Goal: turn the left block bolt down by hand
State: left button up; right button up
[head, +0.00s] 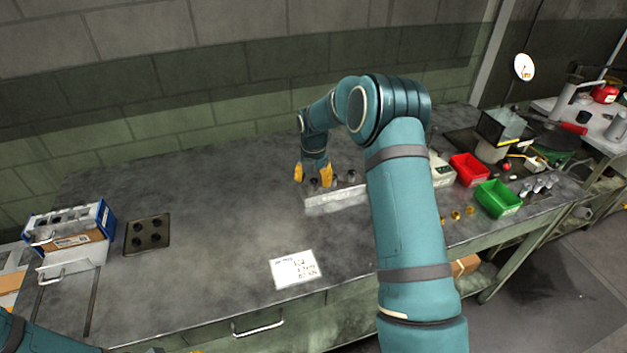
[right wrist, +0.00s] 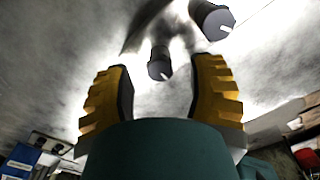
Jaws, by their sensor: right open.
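The light grey block (head: 335,199) lies on the bench, with several dark bolts standing along it. My right gripper (head: 313,174) is above the left end of the block, pointing down, its yellow fingers open. The left bolt (head: 314,182) shows between the fingers in the head view. In the right wrist view, one dark bolt head (right wrist: 159,66) is seen between the open fingertips (right wrist: 163,68), with no visible contact. A second bolt (right wrist: 213,20) stands beyond it. My left arm shows only at the lower left corner; its jaws are not clearly visible.
A paper label (head: 295,269) lies in front of the block. Red (head: 469,168) and green (head: 497,199) bins stand at right. The bench between plate and block is clear.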

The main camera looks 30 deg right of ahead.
jog(key=shift+f, duration=0.15)
grip_shut()
jog(key=shift+m, duration=0.3)
